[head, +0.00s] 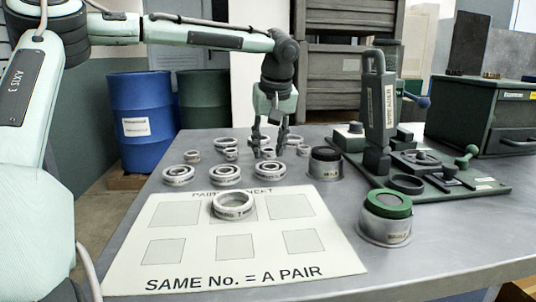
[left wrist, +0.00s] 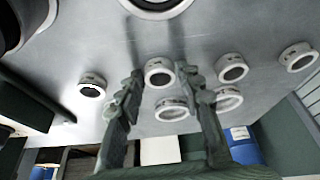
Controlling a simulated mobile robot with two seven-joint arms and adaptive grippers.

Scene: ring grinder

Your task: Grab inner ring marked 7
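My left gripper (head: 268,150) points down over the small inner rings at the back of the table. It is open; in the left wrist view its fingertips (left wrist: 161,72) stand apart on either side of a small white ring (left wrist: 158,73). That ring also shows in the head view (head: 267,153), partly covered by the fingers. I cannot tell whether the fingers touch it. Other small rings stand around, such as one at left (head: 192,156) and one at right (head: 303,149). The number marks are too small to read. My right gripper is not in view.
Larger rings (head: 178,176) stand in a row in front of the small ones. Another large ring (head: 233,205) lies on the pairing sheet (head: 150,215). A dark-topped pot (head: 325,164), a green-topped pot (head: 386,219) and a green fixture (head: 376,110) stand at the right.

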